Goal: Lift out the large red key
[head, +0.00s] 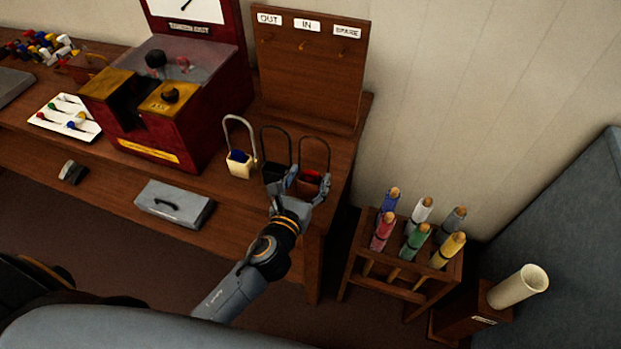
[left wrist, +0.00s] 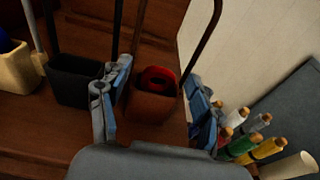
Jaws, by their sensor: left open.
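The large red key shows as a red ring (left wrist: 158,79) in the mouth of a brown holder (left wrist: 152,108) with a tall dark hoop handle; its lower part is hidden inside. In the head view the red key (head: 311,176) is at the right end of the table. My left gripper (head: 308,182) is open around the near side of this holder. In the left wrist view its fingers (left wrist: 155,102) are on either side of the holder, apart from each other, with nothing held. Whether they touch the holder I cannot tell. My right gripper is not in view.
A black holder (left wrist: 75,82) and a cream holder (head: 240,166) with a blue piece stand to the left. A hook board (head: 308,80) stands behind. A red lever frame (head: 165,115) is further left. A rack of rolled flags (head: 400,262) stands right of the table.

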